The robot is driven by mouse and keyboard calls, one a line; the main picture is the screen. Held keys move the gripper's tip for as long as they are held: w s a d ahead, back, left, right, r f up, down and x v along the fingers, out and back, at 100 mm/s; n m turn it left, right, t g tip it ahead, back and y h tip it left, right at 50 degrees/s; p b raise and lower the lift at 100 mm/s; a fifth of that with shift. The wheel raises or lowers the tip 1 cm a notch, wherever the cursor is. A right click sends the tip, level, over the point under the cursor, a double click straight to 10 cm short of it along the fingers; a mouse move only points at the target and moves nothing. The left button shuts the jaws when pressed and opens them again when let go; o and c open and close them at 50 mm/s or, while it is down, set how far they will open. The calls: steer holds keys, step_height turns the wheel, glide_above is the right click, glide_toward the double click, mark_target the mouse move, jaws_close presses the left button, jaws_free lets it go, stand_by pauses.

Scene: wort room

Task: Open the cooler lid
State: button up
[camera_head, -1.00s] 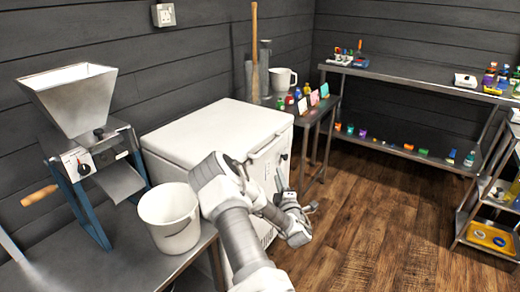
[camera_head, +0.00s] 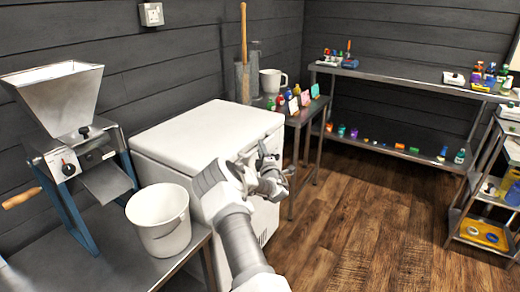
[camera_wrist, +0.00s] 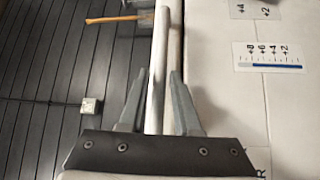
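The cooler is a white chest (camera_head: 235,215) in the head view, left of centre, with its white lid (camera_head: 205,130) lying flat and closed. My gripper (camera_head: 266,158) is at the cooler's upper front edge, near the right end; my arm hides much of the front. In the wrist view, the two grey fingers (camera_wrist: 158,75) stand apart, one on each side of a pale bar (camera_wrist: 160,40), apparently the lid's handle. Small gaps seem to show beside the bar, and no firm grip is visible. The cooler front with a temperature label (camera_wrist: 268,55) fills the right side.
A white bucket (camera_head: 160,222) and a grain mill (camera_head: 75,130) stand on the left table, close to my arm. The wooden floor (camera_head: 360,215) at right is clear.

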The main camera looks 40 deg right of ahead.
steer(key=shift+x, duration=0.9)
jaws_close()
stand_by(0.9)
